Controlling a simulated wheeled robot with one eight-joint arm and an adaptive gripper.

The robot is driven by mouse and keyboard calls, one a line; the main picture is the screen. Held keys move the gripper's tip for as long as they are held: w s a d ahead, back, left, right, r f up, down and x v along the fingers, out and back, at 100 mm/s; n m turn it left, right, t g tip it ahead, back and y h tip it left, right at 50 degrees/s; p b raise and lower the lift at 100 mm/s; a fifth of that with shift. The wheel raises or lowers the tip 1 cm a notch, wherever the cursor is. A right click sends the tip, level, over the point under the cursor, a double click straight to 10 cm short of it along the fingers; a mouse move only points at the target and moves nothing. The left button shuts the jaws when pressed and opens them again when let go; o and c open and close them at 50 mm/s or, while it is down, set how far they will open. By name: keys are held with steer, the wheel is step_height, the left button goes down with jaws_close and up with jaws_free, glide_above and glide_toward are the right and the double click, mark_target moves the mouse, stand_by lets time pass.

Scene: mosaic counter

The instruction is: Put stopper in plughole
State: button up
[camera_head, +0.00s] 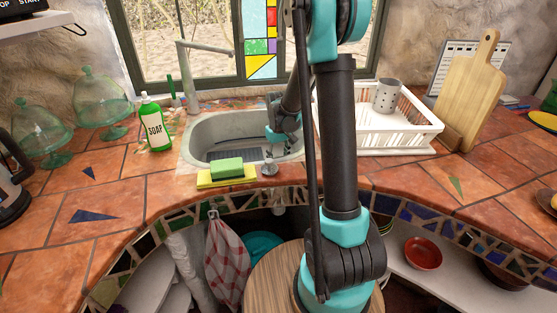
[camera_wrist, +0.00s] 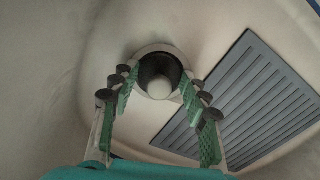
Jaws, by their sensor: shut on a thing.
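My gripper (camera_head: 281,137) reaches down into the grey sink (camera_head: 200,128). In the wrist view my gripper (camera_wrist: 161,86) has its green-padded fingers on both sides of the stopper (camera_wrist: 160,88), shut on it. The stopper shows a pale rounded knob with a dark round area around it. A pale ring, which looks like the plughole rim (camera_wrist: 148,50), shows just behind it. The stopper covers most of the plughole. I cannot tell whether it touches the plughole or is held above it.
A slatted grey grate (camera_wrist: 245,100) lies right of the plughole. A yellow and green sponge (camera_head: 227,169) and a small shiny metal piece (camera_head: 268,170) sit at the sink's front edge. A soap bottle (camera_head: 154,124) stands left, a white dish rack (camera_head: 395,140) right, a faucet (camera_head: 186,75) behind.

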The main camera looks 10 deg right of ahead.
steer(key=shift+s+f, duration=0.15)
steer(key=shift+f, duration=0.05)
steer(key=shift+c, duration=0.9)
steer(key=o, duration=1.2)
steer(key=shift+f, duration=0.1)
steer(key=o, duration=0.3)
steer(key=shift+o, duration=0.4)
steer(key=o, duration=0.4)
steer(key=shift+r, duration=0.2)
steer(key=shift+r, duration=5.95)
